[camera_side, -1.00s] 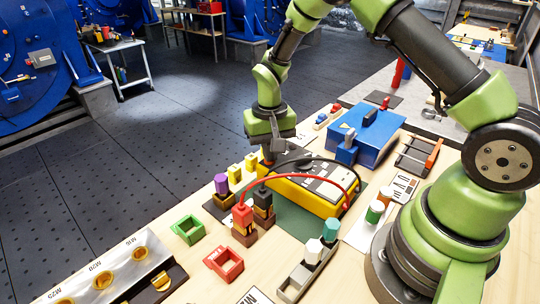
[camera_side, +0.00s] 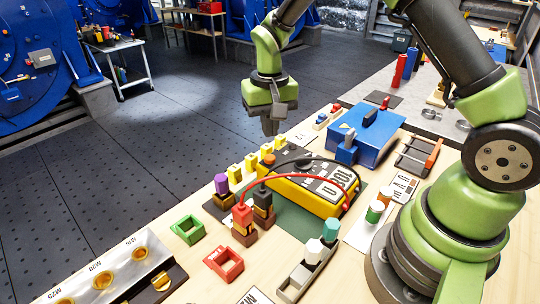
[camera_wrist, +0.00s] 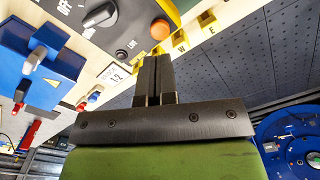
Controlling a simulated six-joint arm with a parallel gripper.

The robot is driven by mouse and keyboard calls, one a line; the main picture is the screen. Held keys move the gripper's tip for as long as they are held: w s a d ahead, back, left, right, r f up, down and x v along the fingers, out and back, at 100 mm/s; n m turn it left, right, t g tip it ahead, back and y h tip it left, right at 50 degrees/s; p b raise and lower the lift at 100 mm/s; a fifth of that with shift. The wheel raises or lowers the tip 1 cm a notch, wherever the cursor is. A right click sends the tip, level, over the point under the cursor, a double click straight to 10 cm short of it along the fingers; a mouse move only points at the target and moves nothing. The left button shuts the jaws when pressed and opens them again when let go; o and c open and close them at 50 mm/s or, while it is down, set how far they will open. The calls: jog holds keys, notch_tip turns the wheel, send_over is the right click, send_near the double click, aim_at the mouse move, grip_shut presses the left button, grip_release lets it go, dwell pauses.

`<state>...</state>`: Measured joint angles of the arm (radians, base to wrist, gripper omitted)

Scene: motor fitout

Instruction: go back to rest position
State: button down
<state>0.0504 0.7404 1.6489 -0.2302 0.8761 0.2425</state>
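My gripper (camera_side: 270,126) hangs in the air above the far edge of the wooden bench, beyond the yellow meter. It points down and holds nothing that I can see. In the wrist view its two dark fingers (camera_wrist: 154,80) lie side by side with no clear gap, so it is shut. The yellow meter (camera_side: 300,190) lies on a green mat, with its black dial showing. A red lead (camera_side: 300,175) and a black lead run from it to the red and black plugs (camera_side: 242,215). My gripper is apart from all of these.
A blue box (camera_side: 366,135) stands right of the meter. Several yellow blocks (camera_side: 251,161) stand to the meter's left. A green square holder (camera_side: 188,229) and a red one (camera_side: 224,263) are at the front. The air around my gripper is clear.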

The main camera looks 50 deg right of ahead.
jog(key=shift+r, duration=0.4)
jog(key=shift+r, duration=0.25)
jog(key=s+a+r+n+t+y, duration=0.1)
jog(key=s+a+r+t, duration=0.1)
jog(key=s+r, duration=0.5)
jog(key=s+a+r+t, duration=0.1)
jog(key=s+r+t, duration=0.3)
jog(key=r, duration=0.5)
jog(key=s+a+r+n+t+y, duration=0.1)
jog(key=s, duration=0.8)
jog(key=shift+s+a, duration=0.2)
jog(key=shift+a, duration=0.05)
